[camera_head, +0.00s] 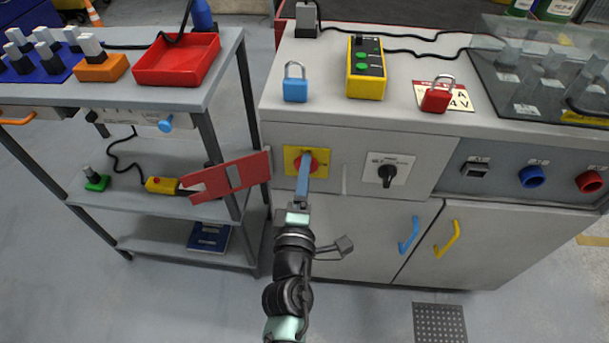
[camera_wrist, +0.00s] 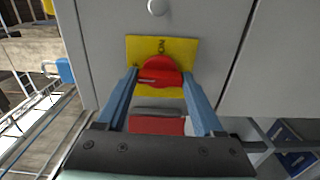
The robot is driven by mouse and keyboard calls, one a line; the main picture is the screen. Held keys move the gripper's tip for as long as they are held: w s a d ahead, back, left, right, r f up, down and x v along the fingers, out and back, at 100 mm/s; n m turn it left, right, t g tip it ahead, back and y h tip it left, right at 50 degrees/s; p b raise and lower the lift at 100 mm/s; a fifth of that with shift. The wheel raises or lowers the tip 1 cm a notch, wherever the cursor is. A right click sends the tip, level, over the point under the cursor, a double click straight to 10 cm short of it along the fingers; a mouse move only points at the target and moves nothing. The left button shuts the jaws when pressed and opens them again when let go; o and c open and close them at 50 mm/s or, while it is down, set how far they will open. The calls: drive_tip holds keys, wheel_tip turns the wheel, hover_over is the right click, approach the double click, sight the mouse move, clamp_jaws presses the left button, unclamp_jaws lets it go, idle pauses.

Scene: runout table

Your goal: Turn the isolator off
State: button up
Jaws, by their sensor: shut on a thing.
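The isolator is a red rotary knob (camera_head: 314,164) on a yellow plate (camera_head: 291,154) at the left of the cabinet front. My gripper (camera_head: 305,168) reaches up to it with its blue fingers. In the wrist view, the knob (camera_wrist: 162,68) sits between the two fingertips (camera_wrist: 162,77), in front of the yellow plate (camera_wrist: 188,46). My gripper is shut on the knob.
A black rotary switch (camera_head: 387,174) is right of the isolator. A red notched plate (camera_head: 215,180) juts out at its left, near the shelf trolley. A blue padlock (camera_head: 295,88) and a red padlock (camera_head: 437,97) stand on the cabinet top. Door handles (camera_head: 409,236) protrude below.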

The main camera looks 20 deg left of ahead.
idle(0.5)
drive_tip(key=o, duration=1.4)
drive_tip(key=b+v, duration=0.1)
drive_tip(key=v, duration=1.2)
